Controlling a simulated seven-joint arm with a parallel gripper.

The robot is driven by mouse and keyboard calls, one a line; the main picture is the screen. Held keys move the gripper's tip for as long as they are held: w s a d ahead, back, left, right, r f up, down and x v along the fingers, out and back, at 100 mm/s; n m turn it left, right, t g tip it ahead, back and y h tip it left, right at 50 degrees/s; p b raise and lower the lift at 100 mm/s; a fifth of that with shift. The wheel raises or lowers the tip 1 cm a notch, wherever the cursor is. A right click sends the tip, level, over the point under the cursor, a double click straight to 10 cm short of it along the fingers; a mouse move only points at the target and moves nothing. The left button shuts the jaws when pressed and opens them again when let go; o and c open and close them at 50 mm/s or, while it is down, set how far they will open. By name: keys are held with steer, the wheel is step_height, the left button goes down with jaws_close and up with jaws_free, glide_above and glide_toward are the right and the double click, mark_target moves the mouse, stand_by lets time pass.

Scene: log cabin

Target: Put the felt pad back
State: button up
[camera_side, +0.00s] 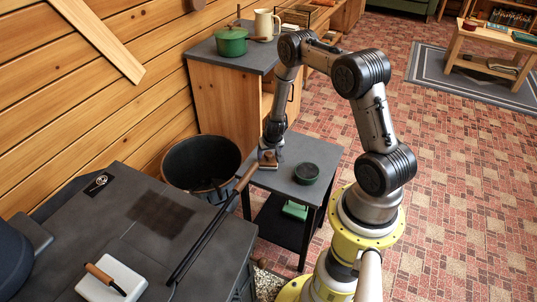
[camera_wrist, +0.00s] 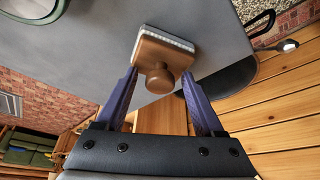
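The felt pad (camera_wrist: 165,50) is a wooden block with a round knob and a pale grey layer along its far side. It rests on the small grey side table (camera_wrist: 100,50), close to an edge. In the side view the felt pad (camera_side: 267,166) is small and partly hidden under my gripper (camera_side: 270,153). In the wrist view my gripper (camera_wrist: 159,78) has its two purple fingers spread, one on each side of the knob, with gaps between. A round dark tin with a green side (camera_side: 306,173) stands right of the pad on the same table.
A black bucket (camera_side: 202,165) stands left of the side table. A long wooden-handled tool (camera_side: 215,228) reaches from the dark stove top (camera_side: 160,225) towards the table. A green box (camera_side: 295,210) is on the lower shelf. A cabinet with a green pot (camera_side: 231,41) stands behind.

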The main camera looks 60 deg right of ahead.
steer(key=s+a+r+n+t+y, duration=0.1)
steer(key=a+r+n, duration=0.1)
steer(key=a+r, duration=0.75)
steer(key=s+a+r+n+t+y, duration=0.15)
steer(key=a+r, duration=0.25)
steer(key=r, duration=1)
steer(key=s+a+r+n+t+y, duration=0.1)
steer(key=a+r+n, duration=0.1)
steer(key=a+r, duration=0.7)
steer(key=s+a+r+n, duration=0.2)
steer(key=s+r, duration=0.3)
steer(key=s, duration=0.4)
steer(key=s+a+r+n, duration=0.2)
steer(key=s+r, duration=0.3)
steer(key=s, duration=0.4)
steer(key=shift+s+g, duration=0.2)
steer(key=shift+g, duration=0.15)
steer(key=shift+a+r+n, duration=0.1)
steer(key=shift+n, duration=0.15)
